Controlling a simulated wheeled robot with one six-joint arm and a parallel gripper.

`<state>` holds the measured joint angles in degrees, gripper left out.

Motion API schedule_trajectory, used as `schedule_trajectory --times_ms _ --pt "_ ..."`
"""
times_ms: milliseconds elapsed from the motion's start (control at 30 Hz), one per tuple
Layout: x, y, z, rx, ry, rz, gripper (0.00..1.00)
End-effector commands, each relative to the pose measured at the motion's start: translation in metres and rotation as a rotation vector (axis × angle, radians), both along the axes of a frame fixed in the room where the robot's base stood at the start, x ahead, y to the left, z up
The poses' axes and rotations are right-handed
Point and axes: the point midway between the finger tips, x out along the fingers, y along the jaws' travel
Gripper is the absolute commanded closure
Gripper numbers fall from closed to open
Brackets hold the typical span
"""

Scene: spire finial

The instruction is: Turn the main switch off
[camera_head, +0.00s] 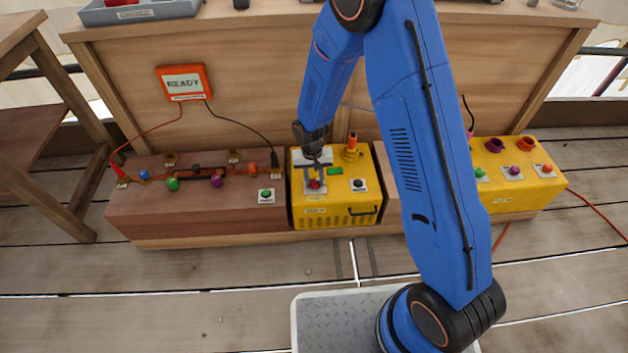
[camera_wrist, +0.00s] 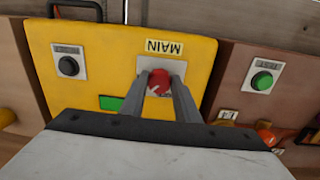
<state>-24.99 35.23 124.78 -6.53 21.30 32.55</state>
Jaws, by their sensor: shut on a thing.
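The main switch is a red knob (camera_wrist: 159,82) on a pale plate, beside a label reading MAIN (camera_wrist: 164,47), on top of a yellow box (camera_head: 309,215). My gripper (camera_wrist: 160,85) is over the knob, with one finger on each side of it, shut on it. In the head view my gripper (camera_head: 315,178) reaches down onto the front left of the yellow box, and the red knob (camera_head: 315,184) shows just below the fingers. Part of the knob is hidden by the fingers, and its exact turn is hard to read.
A black button (camera_head: 359,185) and a green patch (camera_head: 335,171) are beside the switch, and an orange-topped post (camera_head: 352,143) stands behind. A brown console (camera_head: 240,215) with several knobs is at left. An orange READY sign (camera_head: 184,82) hangs on the wooden back. Another yellow box (camera_head: 515,204) stands right.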

Motion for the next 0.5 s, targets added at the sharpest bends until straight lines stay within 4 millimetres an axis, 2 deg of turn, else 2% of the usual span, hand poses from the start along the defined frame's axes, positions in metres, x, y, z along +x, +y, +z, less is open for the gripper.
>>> schedule_trajectory --times_ms 500 --pt "0.0000 -0.0017 0.0005 0.000 -0.002 0.465 0.94"
